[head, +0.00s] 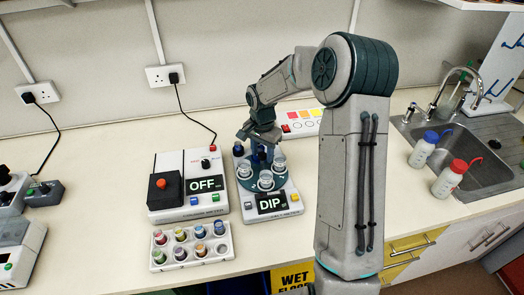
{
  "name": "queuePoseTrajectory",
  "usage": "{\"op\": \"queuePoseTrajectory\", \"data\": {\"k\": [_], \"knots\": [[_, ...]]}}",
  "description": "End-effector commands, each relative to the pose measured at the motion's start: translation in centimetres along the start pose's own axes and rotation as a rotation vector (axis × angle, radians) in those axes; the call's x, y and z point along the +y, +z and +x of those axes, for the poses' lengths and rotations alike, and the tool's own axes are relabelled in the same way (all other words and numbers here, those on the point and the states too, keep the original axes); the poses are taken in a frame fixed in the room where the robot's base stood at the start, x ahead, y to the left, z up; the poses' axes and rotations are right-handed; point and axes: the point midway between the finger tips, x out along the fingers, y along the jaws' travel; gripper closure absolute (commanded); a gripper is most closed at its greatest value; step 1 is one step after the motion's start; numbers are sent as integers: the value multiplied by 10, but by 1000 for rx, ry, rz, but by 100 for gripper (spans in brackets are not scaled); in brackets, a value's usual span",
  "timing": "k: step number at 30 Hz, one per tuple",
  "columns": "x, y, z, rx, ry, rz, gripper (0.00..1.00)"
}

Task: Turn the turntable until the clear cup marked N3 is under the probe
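The turntable (254,184) is a teal disc on a white unit with a "DIP" display (270,204). Clear cups stand around its rim: one at the front (266,181), one at the left (244,169) and one at the right (279,162). Their markings are too small to read, so I cannot tell which is N3. My gripper (262,150) points down over the back part of the turntable, close to the cups. I cannot tell whether it touches anything or how its fingers stand. The probe cannot be made out clearly; my gripper and wrist cover the back of the unit.
A white box with an "OFF" display (205,184) and a red button stands just left. A tray (224,258) of several coloured vials sits in front of it. Wash bottles (423,150) stand by the sink at right.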

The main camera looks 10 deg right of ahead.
Motion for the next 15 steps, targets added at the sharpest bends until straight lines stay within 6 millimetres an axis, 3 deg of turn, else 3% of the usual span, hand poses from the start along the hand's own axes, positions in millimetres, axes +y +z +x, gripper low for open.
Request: {"op": "queuePoseTrajectory", "data": {"k": [1, 4, 15], "knots": [[0, 0, 0, 0, 0, 0, 74], [0, 0, 0, 0, 0, 0, 100], [-1, -1, 3, 4, -1, 98, 100]]}}
